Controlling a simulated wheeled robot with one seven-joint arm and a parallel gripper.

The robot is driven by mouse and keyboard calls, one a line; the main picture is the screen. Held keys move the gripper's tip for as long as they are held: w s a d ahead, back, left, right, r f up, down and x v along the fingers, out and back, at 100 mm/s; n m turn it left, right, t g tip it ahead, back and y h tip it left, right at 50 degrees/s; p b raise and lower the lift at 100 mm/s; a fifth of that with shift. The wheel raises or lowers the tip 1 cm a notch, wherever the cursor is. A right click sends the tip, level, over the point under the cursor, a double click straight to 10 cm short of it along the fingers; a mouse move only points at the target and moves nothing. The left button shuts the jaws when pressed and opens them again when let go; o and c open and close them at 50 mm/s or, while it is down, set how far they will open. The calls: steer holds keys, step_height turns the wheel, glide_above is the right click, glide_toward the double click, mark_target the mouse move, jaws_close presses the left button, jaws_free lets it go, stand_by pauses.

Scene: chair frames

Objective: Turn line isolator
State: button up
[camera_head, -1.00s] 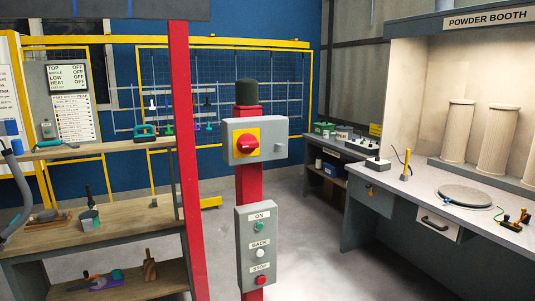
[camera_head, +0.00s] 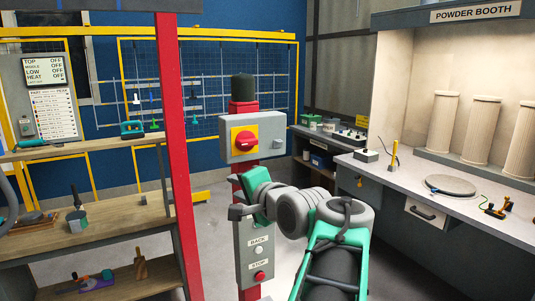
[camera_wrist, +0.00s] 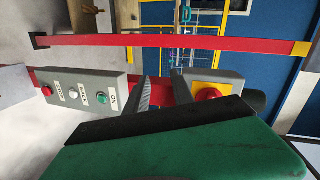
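The line isolator is a red rotary knob (camera_head: 244,141) on a yellow plate, on the front of a grey box (camera_head: 272,133) on a red post. Its grip bar looks roughly level, slightly tilted. In the wrist view the knob (camera_wrist: 208,94) shows sideways, partly hidden behind my gripper. My gripper (camera_head: 250,200) is in front of the post, below the isolator box and apart from the knob. In the wrist view its two fingers (camera_wrist: 162,90) stand apart with nothing held between them.
Below, a grey button box (camera_head: 259,262) has BACK and STOP buttons; my gripper covers its ON button in the head view. A red upright (camera_head: 180,170) and wooden shelves (camera_head: 105,222) stand left. A powder booth counter (camera_head: 470,210) stands right.

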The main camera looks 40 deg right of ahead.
mark_target(250, 143)
steer(key=s+d+r+m+t+h, duration=0.25)
steer(key=s+d+r, duration=0.25)
steer(key=r, duration=0.4)
steer(key=shift+m+y, duration=0.35)
steer(key=shift+m, duration=0.1)
steer(key=x, duration=0.2)
steer(key=p+x, duration=0.1)
steer(key=x, duration=0.5)
steer(key=shift+a+f+p, duration=0.25)
steer(key=shift+f+p, duration=0.05)
steer(key=shift+p, duration=0.1)
jaws_close()
